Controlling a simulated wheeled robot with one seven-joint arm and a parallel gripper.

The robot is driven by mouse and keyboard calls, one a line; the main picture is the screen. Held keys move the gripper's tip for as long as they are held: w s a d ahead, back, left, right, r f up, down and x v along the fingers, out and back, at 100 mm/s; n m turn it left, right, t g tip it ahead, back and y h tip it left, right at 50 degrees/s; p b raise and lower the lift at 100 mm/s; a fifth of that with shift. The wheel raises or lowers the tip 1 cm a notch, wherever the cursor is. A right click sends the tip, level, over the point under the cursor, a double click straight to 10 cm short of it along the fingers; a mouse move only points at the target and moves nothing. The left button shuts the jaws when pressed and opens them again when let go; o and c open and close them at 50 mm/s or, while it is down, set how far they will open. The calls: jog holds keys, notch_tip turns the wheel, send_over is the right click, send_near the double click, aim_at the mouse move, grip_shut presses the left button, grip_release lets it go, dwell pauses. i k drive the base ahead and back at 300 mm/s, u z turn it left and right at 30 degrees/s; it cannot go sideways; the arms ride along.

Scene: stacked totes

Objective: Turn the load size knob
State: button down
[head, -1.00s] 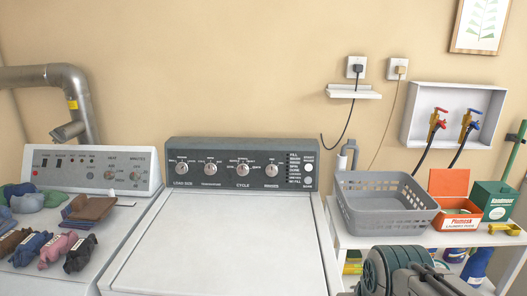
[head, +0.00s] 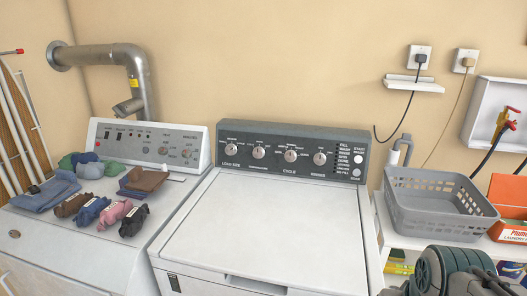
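The load size knob (head: 231,149) is the leftmost of several round silver knobs on the dark control panel (head: 340,156) of the white washer (head: 268,225). The label "LOAD SIZE" shows under it. Temperature, cycle and rinses knobs stand to its right. The washer lid is shut and bare. My gripper (head: 497,288) cannot be made out clearly; a grey and dark green part of my arm shows at the bottom right, well away from the knob and touching nothing I can see.
A white dryer (head: 45,228) on the left carries folded clothes and several rolled socks. A grey basket (head: 437,203) and an orange laundry box (head: 509,205) stand on a white shelf at the right. The space above the washer lid is clear.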

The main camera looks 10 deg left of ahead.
aim_at(232, 149)
jog(key=u, duration=0.55)
jog(key=k, duration=0.65)
jog(key=u, duration=1.25)
jog(key=i, duration=1.05)
jog(key=z, duration=0.6)
jog(key=i, duration=0.5)
jog(key=z, duration=0.6)
